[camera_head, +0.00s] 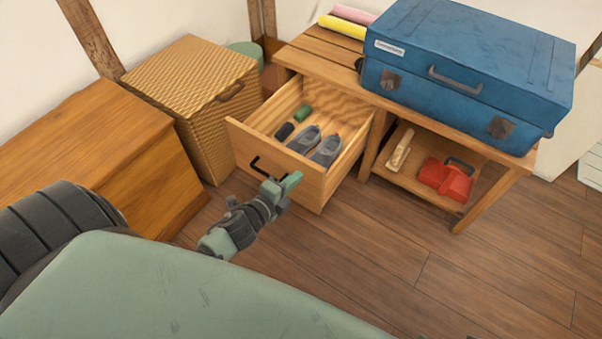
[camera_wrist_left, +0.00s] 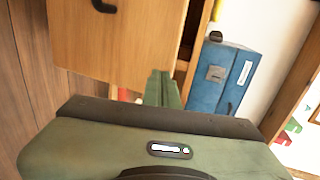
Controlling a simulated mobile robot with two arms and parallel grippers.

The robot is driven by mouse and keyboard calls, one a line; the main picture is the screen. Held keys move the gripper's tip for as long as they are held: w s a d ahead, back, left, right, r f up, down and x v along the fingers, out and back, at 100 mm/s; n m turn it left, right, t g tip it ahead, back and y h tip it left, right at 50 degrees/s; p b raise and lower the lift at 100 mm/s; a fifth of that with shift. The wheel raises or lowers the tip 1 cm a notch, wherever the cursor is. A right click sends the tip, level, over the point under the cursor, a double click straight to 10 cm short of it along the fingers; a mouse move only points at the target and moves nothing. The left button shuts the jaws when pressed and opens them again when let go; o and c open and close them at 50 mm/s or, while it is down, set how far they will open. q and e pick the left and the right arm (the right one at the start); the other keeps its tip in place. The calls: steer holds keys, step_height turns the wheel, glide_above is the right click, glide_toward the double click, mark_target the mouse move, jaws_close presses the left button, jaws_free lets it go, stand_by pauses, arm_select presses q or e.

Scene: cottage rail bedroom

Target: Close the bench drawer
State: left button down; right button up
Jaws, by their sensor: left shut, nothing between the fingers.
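The bench drawer (camera_head: 262,153) is pulled out from the left part of the wooden bench (camera_head: 316,63). It holds a pair of grey shoes and small dark and green items. Its front has a black handle (camera_head: 267,169). My left gripper (camera_head: 292,181) is shut and empty, right at the drawer front beside the handle in the head view; whether it touches cannot be told. In the left wrist view, the gripper's fingers (camera_wrist_left: 163,88) are together, and the drawer front (camera_wrist_left: 120,45) with part of its handle (camera_wrist_left: 103,5) fills the upper left. My right gripper is not in view.
A blue suitcase (camera_head: 467,62) stands on the bench beside rolled mats (camera_head: 345,22). A red item (camera_head: 446,178) lies on the lower shelf. A wicker hamper (camera_head: 194,91) and a wooden chest (camera_head: 80,135) stand left of the drawer. The floor (camera_head: 400,250) in front is clear.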

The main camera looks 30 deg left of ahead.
mark_target(307, 166)
arm_select(q)
steer(key=shift+w+d, duration=0.15)
steer(key=shift+w, duration=1.4)
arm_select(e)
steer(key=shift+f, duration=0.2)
arm_select(q)
steer(key=shift+w+r, duration=0.1)
